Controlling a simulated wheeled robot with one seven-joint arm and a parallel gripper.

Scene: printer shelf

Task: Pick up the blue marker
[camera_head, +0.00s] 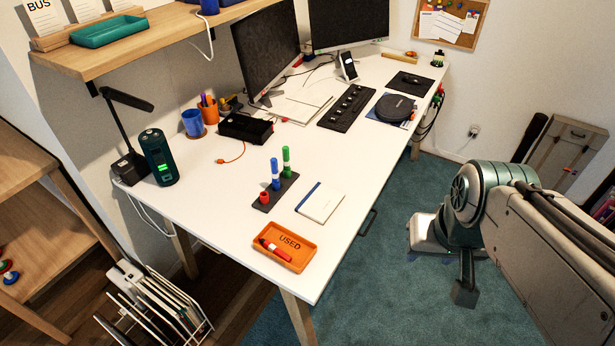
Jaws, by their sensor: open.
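The blue marker (275,174) stands upright in a dark holder (284,190) on the white desk. A green marker (286,161) stands upright just behind it, and a short red piece (264,197) sits at the holder's near end. My gripper (445,278) is at the right, over the blue-green carpet beyond the desk's edge, well apart from the blue marker. It is open, its fingers only partly clear to see, and nothing shows between them.
An orange tray (306,256) marked USED holds a red marker (276,249) near the desk's front corner. A notebook (321,203) lies right of the holder. A black box (245,128), orange cup (208,113) and dark green cylinder (158,158) stand farther back. Carpet beside the desk is clear.

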